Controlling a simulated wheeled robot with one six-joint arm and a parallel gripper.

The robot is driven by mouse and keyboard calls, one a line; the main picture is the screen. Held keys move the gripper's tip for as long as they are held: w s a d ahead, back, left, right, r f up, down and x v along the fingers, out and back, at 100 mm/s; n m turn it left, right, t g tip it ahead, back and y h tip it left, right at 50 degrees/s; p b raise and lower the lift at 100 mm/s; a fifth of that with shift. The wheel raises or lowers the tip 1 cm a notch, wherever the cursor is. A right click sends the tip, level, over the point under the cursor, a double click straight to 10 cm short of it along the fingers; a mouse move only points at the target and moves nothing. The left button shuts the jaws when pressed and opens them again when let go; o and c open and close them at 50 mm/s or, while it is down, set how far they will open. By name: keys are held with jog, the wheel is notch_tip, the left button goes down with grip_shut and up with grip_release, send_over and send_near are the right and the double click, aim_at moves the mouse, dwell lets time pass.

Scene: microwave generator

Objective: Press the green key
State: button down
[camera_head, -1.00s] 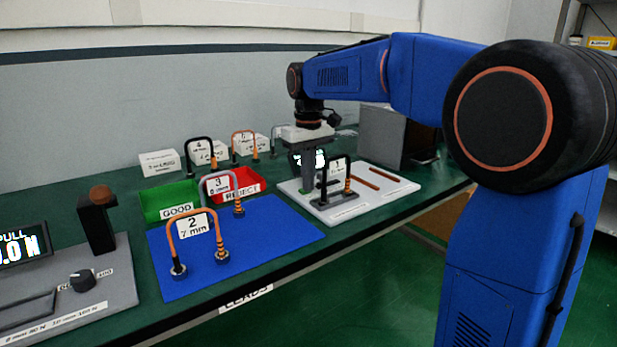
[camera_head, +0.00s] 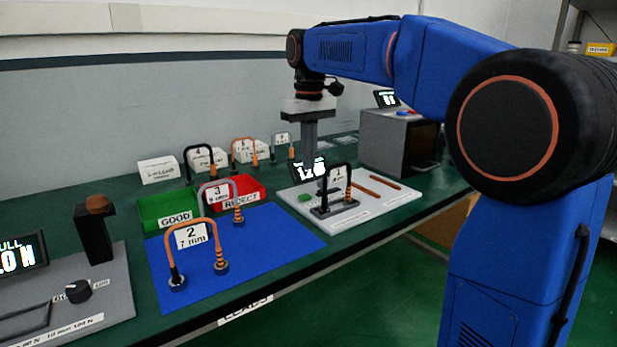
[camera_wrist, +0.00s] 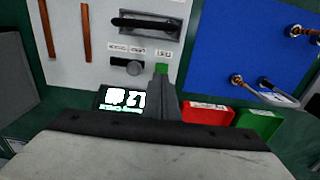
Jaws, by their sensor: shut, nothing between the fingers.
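The green key (camera_head: 305,197) sits on the white board (camera_head: 378,208) at the back right of the bench. It also shows in the wrist view (camera_wrist: 161,69), just beyond my fingertips and partly covered by them. My gripper (camera_head: 310,158) is shut and empty, pointing down above the key with a visible gap in the head view. The wrist view shows the closed fingers (camera_wrist: 160,84) close to the key in the picture.
Lead 1 (camera_head: 350,183) stands upright in a dark fixture on the board. Two copper rods (camera_head: 370,189) lie to its right. A grey box (camera_head: 383,137) stands behind. Green GOOD (camera_head: 166,204) and red REJECT (camera_head: 250,187) bins and a blue mat (camera_head: 270,240) lie left.

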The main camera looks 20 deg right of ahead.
jog(key=shift+r, duration=2.5)
